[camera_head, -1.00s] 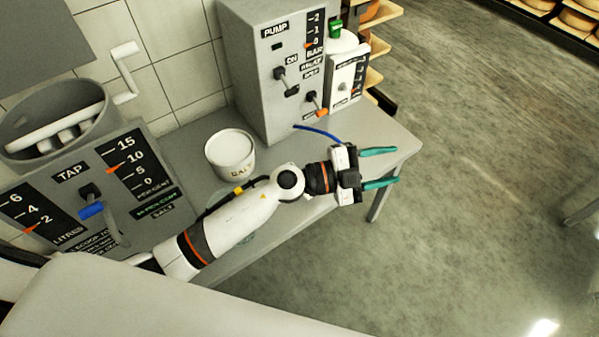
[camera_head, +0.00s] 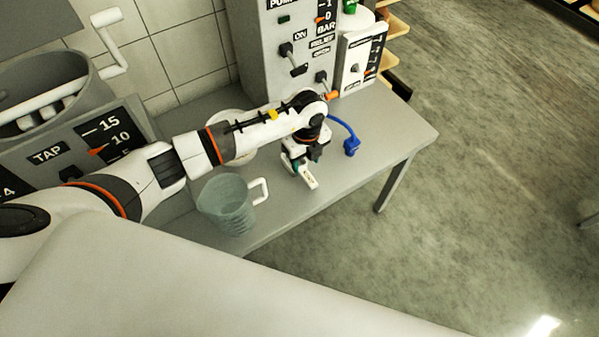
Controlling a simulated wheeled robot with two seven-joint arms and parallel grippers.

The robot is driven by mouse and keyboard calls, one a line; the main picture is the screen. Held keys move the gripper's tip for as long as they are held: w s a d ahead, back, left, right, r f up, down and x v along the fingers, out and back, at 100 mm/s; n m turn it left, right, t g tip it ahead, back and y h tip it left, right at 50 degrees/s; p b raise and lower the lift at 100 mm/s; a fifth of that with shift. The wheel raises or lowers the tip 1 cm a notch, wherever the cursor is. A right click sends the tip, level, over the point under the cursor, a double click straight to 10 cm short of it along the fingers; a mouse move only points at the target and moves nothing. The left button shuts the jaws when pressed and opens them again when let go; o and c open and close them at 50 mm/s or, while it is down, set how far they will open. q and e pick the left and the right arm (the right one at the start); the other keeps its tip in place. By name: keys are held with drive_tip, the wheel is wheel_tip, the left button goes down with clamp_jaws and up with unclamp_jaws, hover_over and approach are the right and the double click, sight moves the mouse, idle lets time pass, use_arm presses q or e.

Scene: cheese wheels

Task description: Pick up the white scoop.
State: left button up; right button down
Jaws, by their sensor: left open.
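My left gripper (camera_head: 302,162) points down over the grey table, to the right of the clear jug. It is open, with its fingers partly hidden by its own body. A small white piece (camera_head: 310,180) shows right at the fingertips. I cannot tell whether it is the white scoop or part of the gripper. No other scoop shows clearly. My left forearm covers most of a white tub (camera_head: 240,152) behind it, so its inside is hidden. My right gripper is not in view.
A clear jug (camera_head: 226,207) with a white handle stands near the table's front edge. A blue-ended hose (camera_head: 350,145) lies right of my gripper. The grey pump box (camera_head: 266,60) stands behind, the tap unit (camera_head: 100,125) at left. The table's right end (camera_head: 400,140) is clear.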

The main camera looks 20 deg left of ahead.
sight(306, 174)
use_arm(q)
wheel_tip(306, 174, down, 8)
drive_tip(key=b, duration=0.6)
drive_tip(key=shift+w+d+r, duration=0.1)
drive_tip(key=shift+w, duration=0.05)
drive_tip(key=shift+r, duration=0.1)
clamp_jaws()
